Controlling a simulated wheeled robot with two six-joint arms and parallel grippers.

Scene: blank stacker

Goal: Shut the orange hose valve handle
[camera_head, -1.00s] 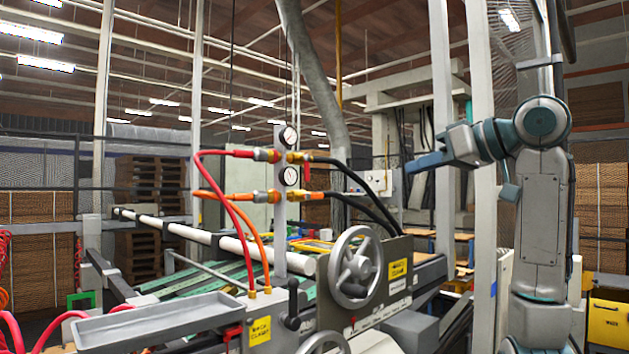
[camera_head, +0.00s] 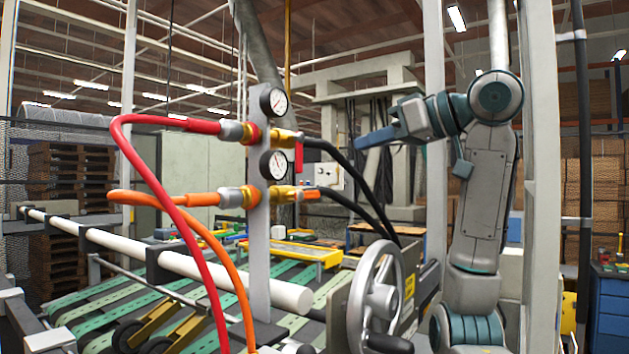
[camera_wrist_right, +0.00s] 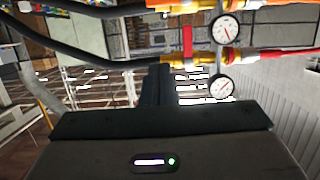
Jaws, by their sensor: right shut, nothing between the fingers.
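The orange hose (camera_head: 170,198) runs into a brass valve (camera_head: 280,195) on a grey post, below the red hose's valve. Its orange handle (camera_head: 311,194) appears to lie along the pipe, pointing right; it is small here. The red handle (camera_head: 299,157) above it hangs down, across its pipe. My right gripper (camera_head: 360,144) is shut and empty, to the right of both valves and apart from them. In the right wrist view the picture is inverted: the shut fingers (camera_wrist_right: 160,82) point toward the red valve, and orange parts show at the top edge. My left gripper is out of view.
Two round gauges, upper (camera_head: 273,101) and lower (camera_head: 273,165), sit on the post (camera_head: 258,260). Black hoses (camera_head: 350,165) curve down right of the valves. A handwheel (camera_head: 375,300) stands below, and a pale upright (camera_head: 543,180) stands right of my arm.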

